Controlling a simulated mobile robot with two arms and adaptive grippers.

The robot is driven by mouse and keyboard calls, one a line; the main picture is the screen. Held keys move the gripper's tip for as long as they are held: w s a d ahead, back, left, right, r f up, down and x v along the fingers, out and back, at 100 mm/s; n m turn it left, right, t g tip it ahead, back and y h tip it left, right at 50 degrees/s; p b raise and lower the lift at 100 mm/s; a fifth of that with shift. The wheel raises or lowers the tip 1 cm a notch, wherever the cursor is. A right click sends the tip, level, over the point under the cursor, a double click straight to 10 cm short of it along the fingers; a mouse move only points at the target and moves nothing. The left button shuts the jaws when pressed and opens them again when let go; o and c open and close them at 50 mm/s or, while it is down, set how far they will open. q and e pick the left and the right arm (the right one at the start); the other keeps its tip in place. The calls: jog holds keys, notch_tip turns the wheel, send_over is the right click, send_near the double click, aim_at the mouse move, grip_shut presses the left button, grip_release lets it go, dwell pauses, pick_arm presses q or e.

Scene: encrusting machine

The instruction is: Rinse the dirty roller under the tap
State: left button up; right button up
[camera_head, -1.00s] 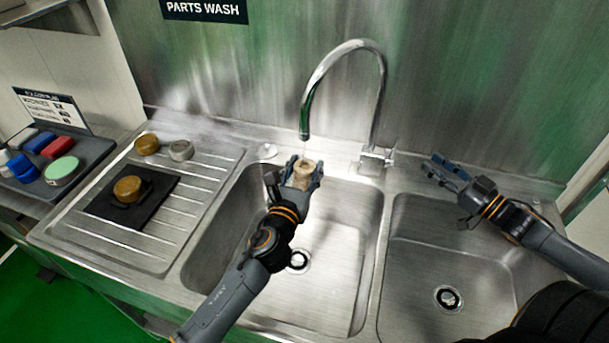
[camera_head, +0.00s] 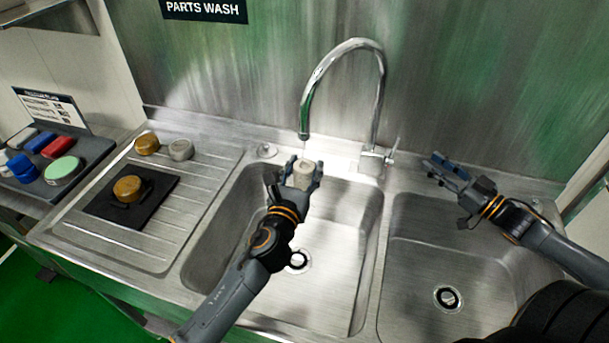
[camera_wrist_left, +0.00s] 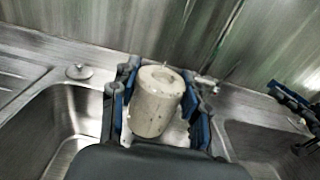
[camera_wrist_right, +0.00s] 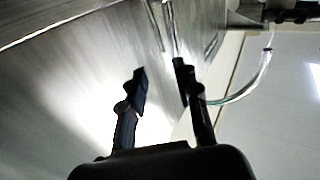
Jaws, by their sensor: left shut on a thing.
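My left gripper (camera_head: 297,178) is shut on a pale beige-grey roller (camera_head: 302,174) and holds it over the left basin, right below the tap's spout (camera_head: 304,136). A thin stream of water seems to run from the spout toward the roller. In the left wrist view the roller (camera_wrist_left: 157,101) stands between the two blue-padded fingers, its end hole facing up and some faint brownish marks on its side. The tap (camera_head: 380,110) arches up behind the basin, with its lever at the right of its base. My right gripper (camera_head: 446,172) is open and empty above the back of the right basin.
The left basin (camera_head: 335,270) and right basin (camera_head: 480,265) have drains. On the ribbed drainboard (camera_head: 190,205), a brown roller (camera_head: 128,189) sits on a black mat (camera_head: 103,209); another brown roller (camera_head: 147,143) and a grey one (camera_head: 181,150) stand behind. A tray of coloured items lies far left.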

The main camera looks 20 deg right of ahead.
grip_shut()
jog(key=a+f+n+g, duration=0.1)
jog(key=a+f, duration=0.1)
jog(key=a, duration=0.1)
jog(key=a+f+n+g, duration=0.1)
jog(key=a+f+n, duration=0.1)
jog(key=a+f, duration=0.1)
jog(key=w+a+f+n+g, duration=0.1)
jog(key=a+f+n, duration=0.1)
jog(key=a, duration=0.1)
jog(key=shift+w+a+f, duration=0.1)
jog(key=shift+a+f, duration=0.1)
jog(key=shift+f, duration=0.1)
jog(key=w+a+f+n+h, duration=0.1)
jog(key=a+f+n+h, duration=0.15)
jog(key=a+n, duration=0.3)
jog(key=m+t+h, duration=0.2)
jog(key=h, duration=1)
send_near(397, 143)
jog(key=x, duration=0.7)
